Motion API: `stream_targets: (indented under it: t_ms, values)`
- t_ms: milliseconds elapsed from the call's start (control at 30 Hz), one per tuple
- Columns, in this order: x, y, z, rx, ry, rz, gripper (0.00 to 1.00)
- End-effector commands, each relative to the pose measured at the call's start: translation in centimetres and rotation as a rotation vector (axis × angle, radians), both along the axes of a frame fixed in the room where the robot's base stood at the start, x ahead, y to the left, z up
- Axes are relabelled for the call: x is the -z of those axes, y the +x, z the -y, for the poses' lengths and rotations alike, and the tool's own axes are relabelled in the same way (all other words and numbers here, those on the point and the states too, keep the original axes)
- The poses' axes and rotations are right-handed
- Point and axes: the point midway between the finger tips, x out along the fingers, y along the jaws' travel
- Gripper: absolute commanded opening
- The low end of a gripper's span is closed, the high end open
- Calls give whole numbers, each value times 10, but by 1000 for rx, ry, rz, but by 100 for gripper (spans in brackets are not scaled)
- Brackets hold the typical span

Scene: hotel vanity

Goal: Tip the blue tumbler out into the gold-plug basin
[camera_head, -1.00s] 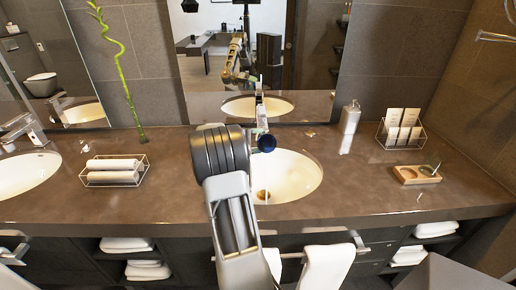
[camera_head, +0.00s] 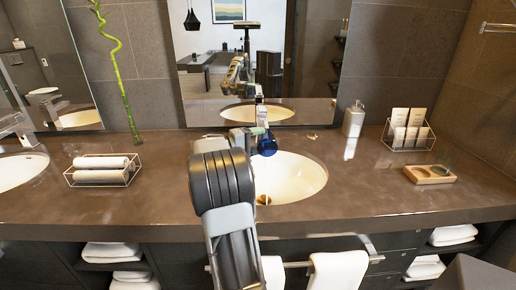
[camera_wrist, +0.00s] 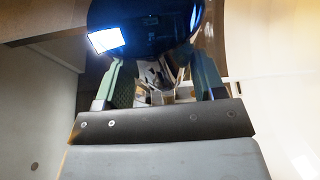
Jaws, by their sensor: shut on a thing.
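The blue tumbler (camera_head: 267,146) is held up over the back left part of the right-hand basin (camera_head: 300,178). Its dark round end faces the head camera, so it looks tipped well over. I cannot tell whether this end is mouth or base. In the wrist view the tumbler (camera_wrist: 145,28) fills the top, between the two green fingers of my gripper (camera_wrist: 160,75). The gold plug (camera_head: 263,200) shows low in the white basin, partly hidden by my arm. No liquid can be made out.
A soap dispenser (camera_head: 353,119), a wire rack of cards (camera_head: 408,137) and a wooden tray (camera_head: 428,175) stand right of the basin. A wire basket of rolled towels (camera_head: 103,170) and another basin (camera_head: 20,170) are left. The mirror (camera_head: 215,105) is behind.

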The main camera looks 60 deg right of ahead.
Motion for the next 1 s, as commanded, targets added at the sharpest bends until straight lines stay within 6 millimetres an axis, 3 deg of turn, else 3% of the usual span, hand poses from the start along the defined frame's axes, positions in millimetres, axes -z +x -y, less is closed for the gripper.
stream_targets:
  t_ms: [1000]
  values:
    - [17, 1, 1, -1, -286, 204, 24]
